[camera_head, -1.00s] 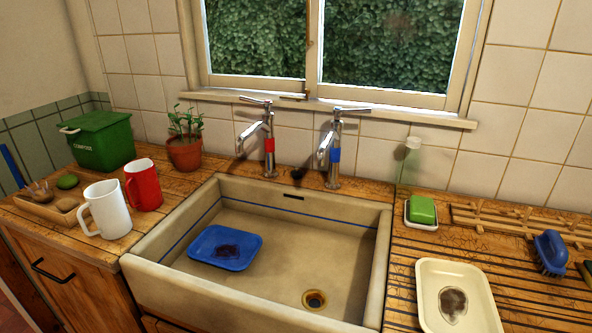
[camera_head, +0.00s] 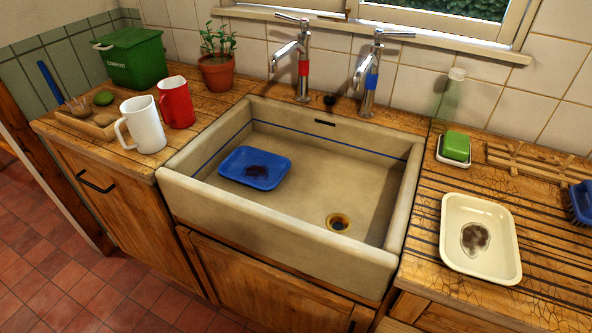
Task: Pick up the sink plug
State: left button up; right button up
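A small black object (camera_head: 329,99), which looks like the sink plug, sits on the wooden ledge behind the sink, between the two taps. It is too small to make out in detail. The cream sink (camera_head: 300,180) has an open drain hole (camera_head: 338,222) with a brass rim at its front right. Neither of my grippers is in view.
A tap with a red band (camera_head: 303,68) and one with a blue band (camera_head: 371,82) flank the black object. A blue tray (camera_head: 230,158) lies in the sink. Mugs (camera_head: 142,125) stand left; a cream tray (camera_head: 452,225) and green soap (camera_head: 456,146) are right.

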aim_at(329, 100)
jog(key=j+u, duration=0.2)
jog(key=u, duration=0.15)
jog(key=i+j+u, duration=0.15)
jog(key=u, duration=0.2)
jog(key=i+j+u, duration=0.1)
jog(key=u, duration=0.25)
jog(key=j, duration=0.1)
